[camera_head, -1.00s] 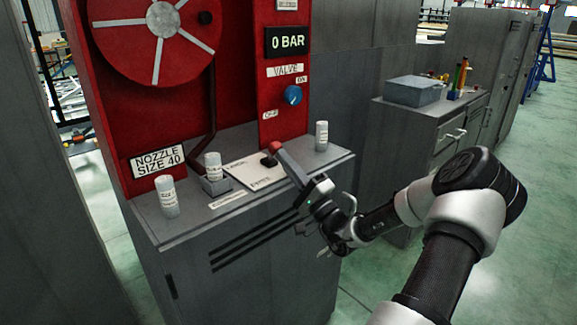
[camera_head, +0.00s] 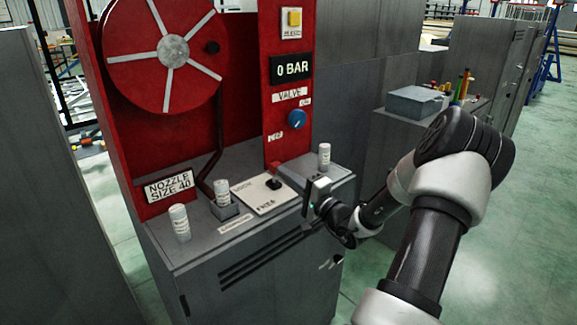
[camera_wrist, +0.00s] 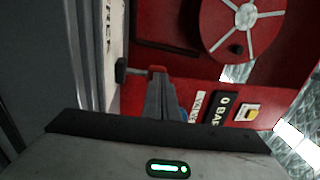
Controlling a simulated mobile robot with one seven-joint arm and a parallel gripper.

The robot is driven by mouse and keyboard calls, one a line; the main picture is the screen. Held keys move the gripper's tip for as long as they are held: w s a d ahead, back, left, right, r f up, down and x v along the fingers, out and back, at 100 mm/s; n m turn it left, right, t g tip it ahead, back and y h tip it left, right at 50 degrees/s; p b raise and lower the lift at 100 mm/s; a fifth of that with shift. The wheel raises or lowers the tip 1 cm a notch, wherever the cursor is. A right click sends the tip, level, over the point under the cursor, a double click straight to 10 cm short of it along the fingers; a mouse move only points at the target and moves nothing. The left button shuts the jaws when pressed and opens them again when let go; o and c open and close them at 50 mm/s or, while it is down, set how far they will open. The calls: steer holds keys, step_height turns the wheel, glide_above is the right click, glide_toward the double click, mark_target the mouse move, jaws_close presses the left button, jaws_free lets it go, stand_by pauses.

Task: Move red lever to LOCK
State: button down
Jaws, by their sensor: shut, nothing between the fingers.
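The red lever (camera_head: 273,167) stands on a white plate (camera_head: 256,198) on top of the grey cabinet. Its dark stem rises from the plate's right side, below a red tip. LOCK is lettered at the plate's far edge and FREE at its near edge; which mark the lever meets is unclear. My gripper (camera_head: 286,171) is shut, its grey fingers reaching in from the right beside the red tip. In the wrist view the closed fingers (camera_wrist: 158,88) end at the red tip (camera_wrist: 157,70); contact is hard to tell.
White cylinders (camera_head: 180,222) stand on the cabinet's left, and another cylinder (camera_head: 324,157) stands behind my gripper. A red panel behind bears a reel (camera_head: 173,50), a 0 BAR display (camera_head: 291,68) and a blue valve knob (camera_head: 297,119). A second cabinet is at the right.

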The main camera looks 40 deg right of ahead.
mark_target(275, 163)
steer(key=shift+w+a+r+g+p, duration=0.2)
steer(key=shift+w+r+g+p, duration=0.35)
steer(key=shift+r+g+p, duration=0.4)
steer(key=w+g+p, duration=0.2)
steer(key=g+p, duration=0.1)
steer(key=shift+w+r, duration=0.1)
steer(key=shift+r, duration=0.25)
steer(key=shift+w+g+h+p, duration=0.3)
steer(key=shift+w+g+p, duration=0.35)
steer(key=shift+g+p, duration=0.6)
steer(key=shift+w+f+g, duration=0.1)
steer(key=shift+w+g, duration=0.1)
steer(key=shift+g, duration=0.1)
